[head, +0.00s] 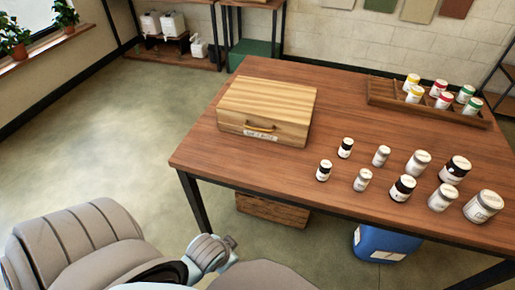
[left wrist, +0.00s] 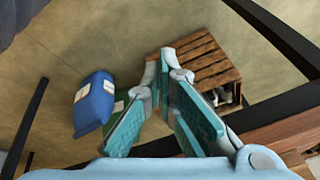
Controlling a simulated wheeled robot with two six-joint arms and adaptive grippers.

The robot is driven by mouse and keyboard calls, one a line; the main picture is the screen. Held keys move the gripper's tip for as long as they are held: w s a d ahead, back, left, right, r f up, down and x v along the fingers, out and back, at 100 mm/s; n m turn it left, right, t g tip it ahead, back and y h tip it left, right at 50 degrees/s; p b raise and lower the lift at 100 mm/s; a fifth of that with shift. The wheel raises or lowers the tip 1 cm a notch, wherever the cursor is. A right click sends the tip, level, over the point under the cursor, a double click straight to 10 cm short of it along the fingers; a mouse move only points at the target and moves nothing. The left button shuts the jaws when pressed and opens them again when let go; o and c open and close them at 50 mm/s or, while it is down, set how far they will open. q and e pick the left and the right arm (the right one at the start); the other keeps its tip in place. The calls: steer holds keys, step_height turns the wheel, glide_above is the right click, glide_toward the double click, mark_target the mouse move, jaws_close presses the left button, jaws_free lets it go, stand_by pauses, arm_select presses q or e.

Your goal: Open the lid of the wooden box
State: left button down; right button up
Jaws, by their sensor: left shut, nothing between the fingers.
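The wooden box (head: 262,112) sits on the brown table near its left back corner in the head view. Its striped lid (head: 270,96) is down and looks closed. A curved handle (head: 261,127) and a small white label are on its front face. My left gripper (left wrist: 166,65) shows in the left wrist view with its teal-padded fingers, shut and empty. It is away from the box, which I cannot make out in that view. My right gripper is in neither view.
The table (head: 220,165) carries several black-and-white jars in front and a wooden rack (head: 385,97) of coloured jars behind. A crate (head: 272,208) and a blue container (head: 384,243) are on the floor beneath. Floor left of the table is clear.

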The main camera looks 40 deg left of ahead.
arm_select(q)
steer(key=w+a+r+m+t+y, duration=0.1)
steer(key=w+a+r+m+t, duration=0.2)
steer(key=w+m, duration=0.5)
steer(key=w+a+r+m+t+y, duration=0.1)
steer(key=w+a+r+m+t, duration=0.2)
steer(key=w+m, duration=0.6)
steer(key=w+a+r+m+t+y, duration=0.2)
steer(key=w+a+r+m+t, duration=0.2)
steer(key=w+m, duration=0.4)
steer(key=shift+w+a+r+m+t+b, duration=0.15)
steer(key=shift+a+m+t, duration=0.2)
steer(key=shift+m, duration=0.55)
steer(key=shift+w+a+f+m+t+b, duration=0.1)
steer(key=shift+a+m+t, duration=0.1)
steer(key=shift+a+m, duration=0.5)
steer(key=shift+w+a+r+m+t+b, duration=0.15)
steer(key=shift+a+m+t, duration=0.1)
steer(key=shift+m, duration=0.85)
steer(key=b+x, duration=0.3)
steer(key=x, duration=0.6)
steer(key=shift+f, duration=0.1)
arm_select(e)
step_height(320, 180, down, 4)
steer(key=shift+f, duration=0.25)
